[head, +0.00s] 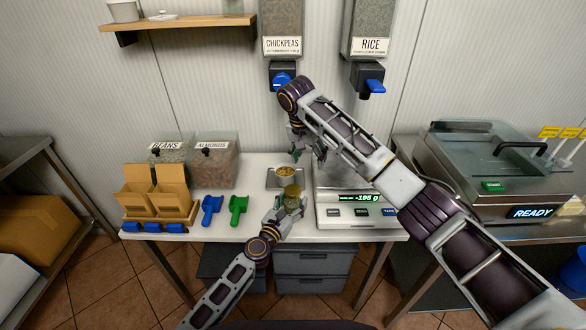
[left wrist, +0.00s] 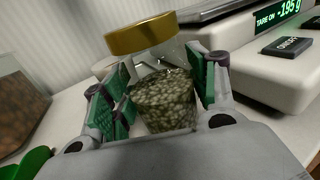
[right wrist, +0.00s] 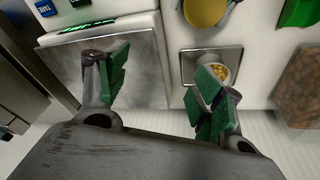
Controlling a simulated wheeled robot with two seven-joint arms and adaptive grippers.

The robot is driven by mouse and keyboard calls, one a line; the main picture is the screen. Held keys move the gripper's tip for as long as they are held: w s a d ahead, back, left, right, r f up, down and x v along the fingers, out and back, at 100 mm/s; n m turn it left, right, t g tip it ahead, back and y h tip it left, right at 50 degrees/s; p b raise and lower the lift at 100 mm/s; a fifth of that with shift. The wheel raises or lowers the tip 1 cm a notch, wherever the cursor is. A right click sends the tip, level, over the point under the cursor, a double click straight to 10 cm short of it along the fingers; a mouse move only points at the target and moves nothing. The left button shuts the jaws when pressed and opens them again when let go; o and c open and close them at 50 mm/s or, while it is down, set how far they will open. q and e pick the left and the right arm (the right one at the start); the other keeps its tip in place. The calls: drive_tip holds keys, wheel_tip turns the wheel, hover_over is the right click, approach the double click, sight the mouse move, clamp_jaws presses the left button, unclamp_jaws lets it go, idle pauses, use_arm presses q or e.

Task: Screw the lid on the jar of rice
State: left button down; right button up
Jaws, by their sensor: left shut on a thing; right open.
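My left gripper (head: 287,211) is shut on a clear jar (left wrist: 163,98) and holds it near the counter's front, left of the scale. The jar holds small greenish-grey grains. A gold lid (left wrist: 140,34) sits on the jar's mouth, slightly tilted in the left wrist view; I cannot tell whether it is screwed tight. The lid also shows at the top of the right wrist view (right wrist: 205,10) and in the head view (head: 292,188). My right gripper (head: 309,152) is open and empty above the counter, behind and apart from the jar; its spread fingers show in the right wrist view (right wrist: 160,75).
A small cup of yellow bits (head: 286,171) stands on a metal tray (head: 272,184) behind the jar. The scale (head: 335,216) on the right reads -195 g. Blue (head: 211,208) and green (head: 237,207) scoops, cardboard boxes (head: 140,199) and bins lie left. Dispensers hang above.

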drive_tip(key=s+a+n, duration=0.1)
drive_tip(key=n, duration=0.3)
drive_tip(key=s+a+f+n+g+y, duration=0.1)
drive_tip(key=n, duration=0.4)
drive_tip(key=s+a+n, duration=0.1)
drive_tip(key=a+n, duration=0.1)
drive_tip(key=n, duration=0.2)
drive_tip(key=shift+s+f+n+y, duration=0.15)
drive_tip(key=shift+f+n+y, duration=0.1)
drive_tip(key=shift+n+y, duration=0.15)
drive_tip(key=n, duration=0.3)
drive_tip(key=shift+s+a+g, duration=0.2)
drive_tip(key=shift+a+g, duration=0.1)
drive_tip(key=n, duration=0.3)
drive_tip(key=shift+s+a, duration=0.15)
drive_tip(key=n, duration=0.4)
drive_tip(key=shift+a, duration=0.1)
drive_tip(key=shift+n, duration=1.9)
